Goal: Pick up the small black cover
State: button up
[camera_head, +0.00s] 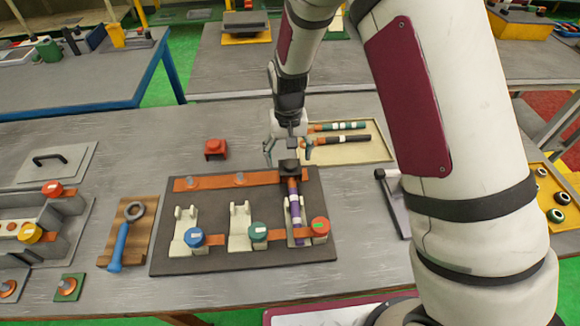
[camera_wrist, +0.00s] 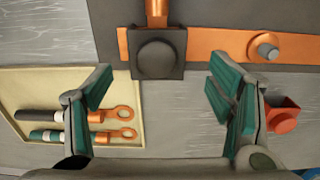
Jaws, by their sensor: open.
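The small black cover (camera_head: 289,167) is a square dark block at the right end of the far copper bar (camera_head: 215,183) on the dark board. In the wrist view the cover (camera_wrist: 157,55) shows a round raised top, at the top between my fingers. My gripper (camera_head: 288,154) is open and empty, pointing down just above and behind the cover. In the wrist view its two teal-padded fingers (camera_wrist: 160,85) are wide apart, with the cover ahead of them and no contact visible.
A red block (camera_head: 215,148) sits behind the board, left of my gripper. A cream tray (camera_head: 372,154) with striped cables lies to the right. A blue-handled wrench (camera_head: 120,245) lies left.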

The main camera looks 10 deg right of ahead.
aim_at(290, 162)
jog(key=shift+s+d+f+p, duration=0.15)
jog(key=shift+f+p, duration=0.45)
jog(key=shift+f, duration=1.85)
jog(key=c, duration=1.1)
